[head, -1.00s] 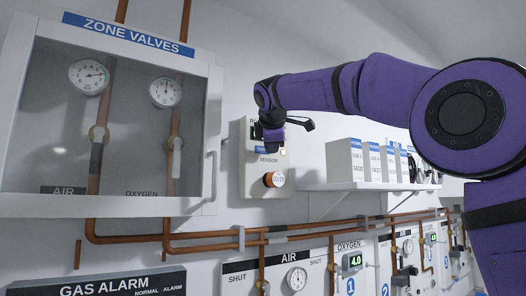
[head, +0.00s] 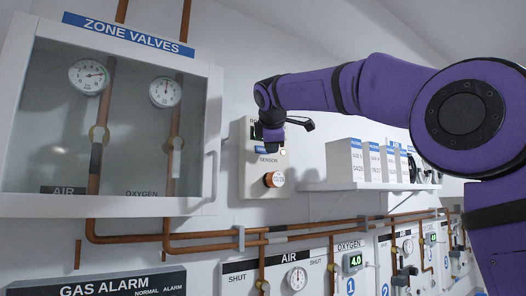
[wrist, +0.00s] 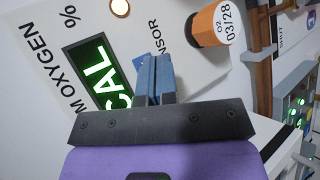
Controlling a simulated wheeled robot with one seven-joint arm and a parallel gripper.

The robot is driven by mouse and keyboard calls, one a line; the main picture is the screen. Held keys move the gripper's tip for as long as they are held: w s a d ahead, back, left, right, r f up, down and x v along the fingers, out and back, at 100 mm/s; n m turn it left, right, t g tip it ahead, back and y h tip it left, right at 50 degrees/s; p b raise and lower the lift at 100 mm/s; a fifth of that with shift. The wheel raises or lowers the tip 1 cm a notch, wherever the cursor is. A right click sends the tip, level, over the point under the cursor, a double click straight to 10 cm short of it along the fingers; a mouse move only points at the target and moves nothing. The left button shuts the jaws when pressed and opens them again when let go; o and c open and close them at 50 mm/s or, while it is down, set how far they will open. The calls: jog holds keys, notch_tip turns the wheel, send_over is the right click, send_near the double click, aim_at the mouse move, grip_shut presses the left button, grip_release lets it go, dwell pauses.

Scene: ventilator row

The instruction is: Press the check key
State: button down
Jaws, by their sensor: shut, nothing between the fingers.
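The oxygen monitor (head: 252,175) is a pale panel on the wall, seen in the middle of the head view and close up in the wrist view (wrist: 195,75). Its green display (wrist: 98,72) reads "CAL". A round lit lamp or button (wrist: 120,7) glows pale on the panel. A blue patch (wrist: 139,62) shows beside my fingers. I cannot make out a labelled check key; my gripper may cover it. My gripper (wrist: 155,78) is shut and empty, its blue-grey fingers pointing at the panel between the display and the sensor. I cannot tell whether they touch it.
An orange-capped oxygen sensor (head: 274,179) sticks out low on the panel. The zone valve cabinet (head: 212,140) is to the left. A shelf (head: 325,187) with white boxes is to the right. Copper pipes (head: 200,236) run below.

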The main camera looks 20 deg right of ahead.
jog(key=shift+w, duration=0.15)
jog(key=shift+w+a, duration=0.15)
jog(key=shift+w, duration=0.1)
jog(key=shift+w+a, duration=0.1)
jog(key=shift+w, duration=0.2)
dwell(0.7)
jog(key=shift+s, duration=0.1)
jog(key=shift+s+d, duration=0.25)
jog(key=shift+s, duration=0.4)
jog(key=s, duration=0.1)
jog(key=s+d, duration=0.1)
jog(key=s, duration=0.2)
jog(key=shift+s+d, duration=0.25)
jog(key=shift+s, duration=0.1)
dwell(1.0)
